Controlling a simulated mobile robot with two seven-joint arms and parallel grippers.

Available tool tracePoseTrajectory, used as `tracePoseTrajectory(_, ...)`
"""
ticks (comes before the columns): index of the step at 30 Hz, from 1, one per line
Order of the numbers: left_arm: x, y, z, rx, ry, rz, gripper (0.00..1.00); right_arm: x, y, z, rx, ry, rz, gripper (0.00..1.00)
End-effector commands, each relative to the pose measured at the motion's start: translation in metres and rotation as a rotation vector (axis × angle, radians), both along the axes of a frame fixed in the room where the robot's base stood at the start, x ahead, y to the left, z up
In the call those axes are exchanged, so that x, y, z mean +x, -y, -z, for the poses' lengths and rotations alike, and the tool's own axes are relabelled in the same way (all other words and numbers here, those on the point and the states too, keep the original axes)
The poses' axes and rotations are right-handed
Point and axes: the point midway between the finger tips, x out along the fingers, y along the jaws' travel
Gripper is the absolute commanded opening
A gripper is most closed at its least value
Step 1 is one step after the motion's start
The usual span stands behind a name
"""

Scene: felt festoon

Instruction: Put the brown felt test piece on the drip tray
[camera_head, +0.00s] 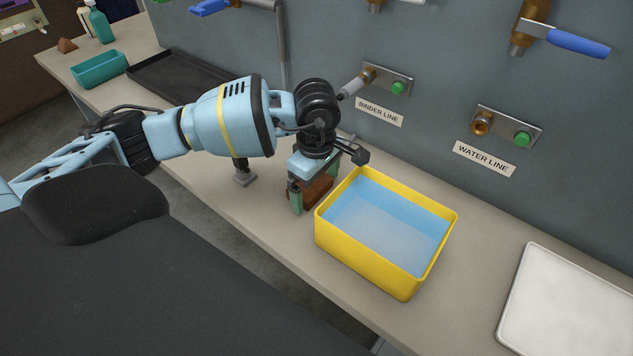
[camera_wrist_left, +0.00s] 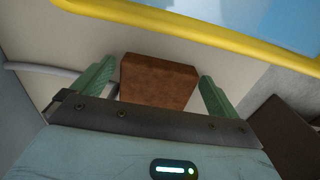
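A brown block (camera_head: 315,190), which looks like the felt test piece, is on or just above the bench left of the yellow tub. My left gripper (camera_head: 315,187) points down over it, with one green finger on each side. In the left wrist view the block (camera_wrist_left: 158,80) lies between the fingertips (camera_wrist_left: 156,75), with narrow gaps beside it, so the gripper looks open. A shallow black tray (camera_head: 160,80) lies at the back left and a white tray (camera_head: 570,305) at the right; no label shows which is the drip tray. My right gripper is out of view.
A yellow tub (camera_head: 360,258) of blue liquid stands close right of the left gripper. A small grey stand (camera_head: 244,178) is to its left. A teal bin (camera_head: 99,69), green bottle (camera_head: 99,24) and brown wedge (camera_head: 67,46) are at far left. Wall fittings (camera_head: 385,80) stick out behind.

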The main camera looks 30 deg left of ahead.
Motion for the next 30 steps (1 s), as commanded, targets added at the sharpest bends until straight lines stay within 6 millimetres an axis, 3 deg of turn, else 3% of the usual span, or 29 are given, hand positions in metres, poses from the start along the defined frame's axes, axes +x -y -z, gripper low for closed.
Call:
tracePoseTrajectory(11,0.001,0.0,-0.011,0.0,0.002,-0.001,1.0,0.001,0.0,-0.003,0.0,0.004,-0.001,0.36)
tracePoseTrajectory(24,0.001,0.0,-0.092,0.0,0.004,-0.001,1.0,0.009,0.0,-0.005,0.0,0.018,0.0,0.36)
tracePoseTrajectory(30,0.0,0.0,-0.116,0.0,0.002,0.0,1.0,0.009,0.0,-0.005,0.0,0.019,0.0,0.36)
